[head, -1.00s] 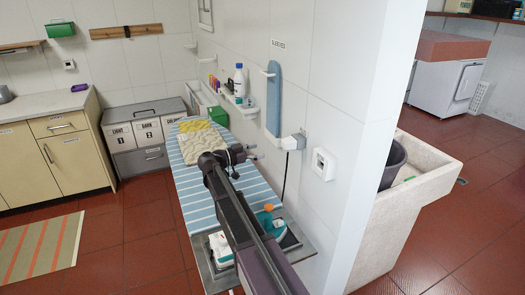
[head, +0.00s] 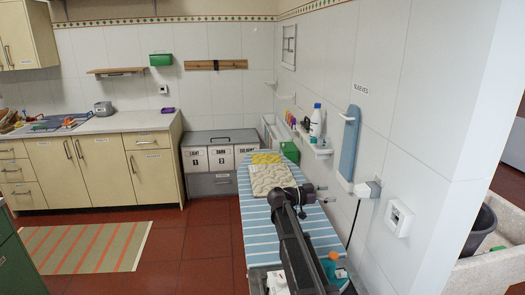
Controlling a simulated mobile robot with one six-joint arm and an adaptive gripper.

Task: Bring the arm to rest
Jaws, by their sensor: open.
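My dark arm reaches forward from the bottom of the head view over a blue-and-white striped ironing board. My gripper (head: 306,193) is at its far end, small and partly hidden by the arm. It is open, and I see nothing held in it. It appears just in front of a folded cream cloth (head: 270,178) on the board; I cannot tell its height above the board.
The striped board (head: 259,228) stands along a white tiled wall. A teal iron (head: 336,268) is beside my arm at the near end. A blue sleeve board (head: 349,142) hangs on the wall. Labelled bins (head: 221,158) stand behind. Red floor and a striped rug (head: 84,248) lie open to the left.

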